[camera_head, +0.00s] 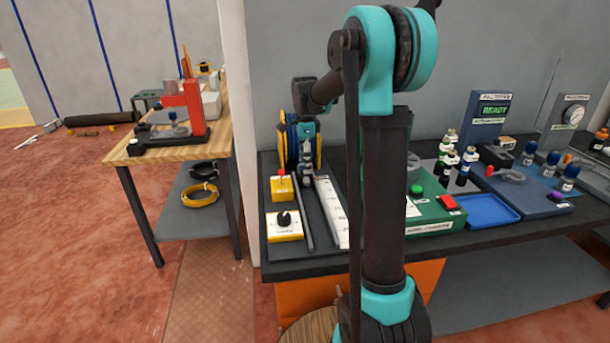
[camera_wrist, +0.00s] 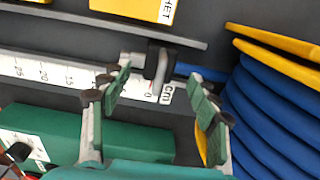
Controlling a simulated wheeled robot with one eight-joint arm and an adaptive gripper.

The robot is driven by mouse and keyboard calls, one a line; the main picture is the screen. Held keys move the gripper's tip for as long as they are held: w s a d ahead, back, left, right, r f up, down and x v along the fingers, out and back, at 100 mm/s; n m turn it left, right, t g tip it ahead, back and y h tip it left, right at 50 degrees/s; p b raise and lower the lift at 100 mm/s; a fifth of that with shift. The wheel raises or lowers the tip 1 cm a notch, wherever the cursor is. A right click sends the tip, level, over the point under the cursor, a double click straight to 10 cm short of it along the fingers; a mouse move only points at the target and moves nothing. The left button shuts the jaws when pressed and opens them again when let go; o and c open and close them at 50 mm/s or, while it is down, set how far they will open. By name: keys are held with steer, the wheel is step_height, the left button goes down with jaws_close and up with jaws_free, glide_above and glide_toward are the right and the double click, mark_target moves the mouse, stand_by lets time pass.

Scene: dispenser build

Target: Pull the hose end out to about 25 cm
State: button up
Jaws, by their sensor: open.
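The hose reel (camera_head: 299,143) stands at the back of the bench, with yellow flanges; its blue coils (camera_wrist: 272,100) fill the right of the wrist view. A short run of blue hose (camera_wrist: 203,71) leads left from it to a dark and grey fitting (camera_wrist: 158,62) near the ruler's 0 mark. The hose end appears to be at this fitting; where the hose stops is unclear. The white ruler (camera_wrist: 50,75) runs left from there, with 15, 20 and 25 legible. My gripper (camera_wrist: 160,76) is open, its green-padded fingers apart on either side of the fitting, not visibly touching it.
A grey rail (camera_wrist: 105,25) runs along the ruler's far side in the wrist view. Yellow boxes (camera_head: 284,227) stand left of the ruler. A green box (camera_wrist: 90,135) lies close on its other side. A blue tray (camera_head: 488,211) and bottles stand further right.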

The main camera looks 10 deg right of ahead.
steer(key=shift+f, duration=2.7)
